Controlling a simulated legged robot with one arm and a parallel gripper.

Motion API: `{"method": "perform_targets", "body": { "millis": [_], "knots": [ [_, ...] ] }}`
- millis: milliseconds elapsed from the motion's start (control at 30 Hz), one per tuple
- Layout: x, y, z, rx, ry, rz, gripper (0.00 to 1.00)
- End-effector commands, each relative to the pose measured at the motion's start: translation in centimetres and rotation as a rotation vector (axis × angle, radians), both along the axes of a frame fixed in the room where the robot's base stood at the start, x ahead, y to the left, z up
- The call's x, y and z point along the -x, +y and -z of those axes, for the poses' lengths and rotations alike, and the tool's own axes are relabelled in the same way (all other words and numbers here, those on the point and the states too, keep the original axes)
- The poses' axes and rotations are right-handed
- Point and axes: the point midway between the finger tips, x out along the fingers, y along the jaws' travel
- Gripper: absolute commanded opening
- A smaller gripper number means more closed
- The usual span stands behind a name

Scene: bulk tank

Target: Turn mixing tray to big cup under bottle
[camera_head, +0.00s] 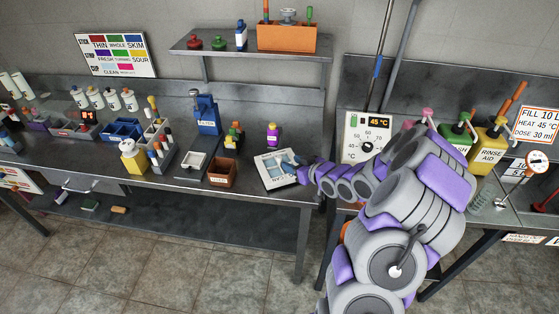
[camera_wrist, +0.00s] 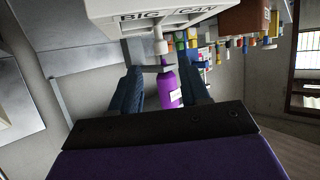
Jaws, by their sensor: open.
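A white, lettered, tray-like block (camera_head: 274,178) sits at the bench's right end. My gripper (camera_wrist: 160,85) is open around that peg's area; contact cannot be told. In the head view my gripper (camera_head: 296,165) is at the block's right side. A purple bottle (camera_head: 272,137) with a yellow cap stands behind the block; a purple bottle (camera_wrist: 169,88) also shows beyond my fingers. No cup is clearly seen.
A brown box (camera_head: 222,173), a grey tray (camera_head: 192,166) and a blue dispenser (camera_head: 206,115) stand left of the block. A temperature panel (camera_head: 367,137) is to the right, partly behind my arm. Green and yellow jugs (camera_head: 487,144) stand further right.

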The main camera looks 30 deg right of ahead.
Motion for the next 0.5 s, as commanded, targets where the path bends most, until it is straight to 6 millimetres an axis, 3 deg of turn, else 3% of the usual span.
{"method": "perform_targets", "body": {
  "millis": [300,500],
  "knots": [
    [-4.7,1.2,2.1,-0.001,-0.003,-0.003,0.46],
    [-6.8,1.6,3.0,0.0,-0.002,-0.002,0.46]
  ]
}}
